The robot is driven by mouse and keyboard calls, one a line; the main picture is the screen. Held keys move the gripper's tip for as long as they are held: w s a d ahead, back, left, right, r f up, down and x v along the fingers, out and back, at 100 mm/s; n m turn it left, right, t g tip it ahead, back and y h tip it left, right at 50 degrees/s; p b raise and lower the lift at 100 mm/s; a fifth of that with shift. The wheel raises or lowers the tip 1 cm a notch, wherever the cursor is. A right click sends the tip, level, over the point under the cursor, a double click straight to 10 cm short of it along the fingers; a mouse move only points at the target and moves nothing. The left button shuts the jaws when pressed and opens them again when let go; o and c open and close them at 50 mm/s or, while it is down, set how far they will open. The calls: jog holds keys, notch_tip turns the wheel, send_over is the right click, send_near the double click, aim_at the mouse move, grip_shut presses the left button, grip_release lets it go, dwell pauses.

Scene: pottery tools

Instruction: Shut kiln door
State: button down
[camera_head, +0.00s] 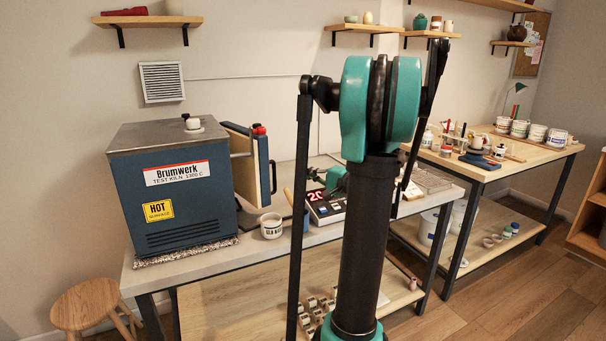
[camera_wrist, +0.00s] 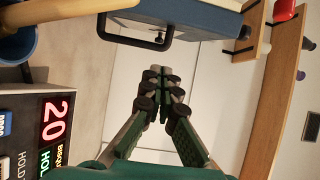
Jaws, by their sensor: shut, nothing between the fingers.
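The blue kiln (camera_head: 175,205) stands on the left end of the bench. Its door (camera_head: 264,165) stands open, swung out at the kiln's right side. A dark handle (camera_head: 273,178) is on the door's outer face. In the wrist view the blue door (camera_wrist: 195,14) crosses the top, with its black bar handle (camera_wrist: 137,42) projecting from it. My gripper (camera_wrist: 160,78) is shut and empty, its fingertips apart from the handle and just below it in that picture. In the head view my arm hides part of the area to the right of the door.
A controller with a red display (camera_head: 328,206) sits on the bench (camera_head: 290,248) right of the door. A wooden stool (camera_head: 88,303) is at lower left. Wall shelves (camera_head: 362,28) hang above.

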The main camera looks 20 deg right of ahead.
jog(key=w+a, duration=0.4)
jog(key=a, duration=0.3)
jog(key=shift+a, duration=0.4)
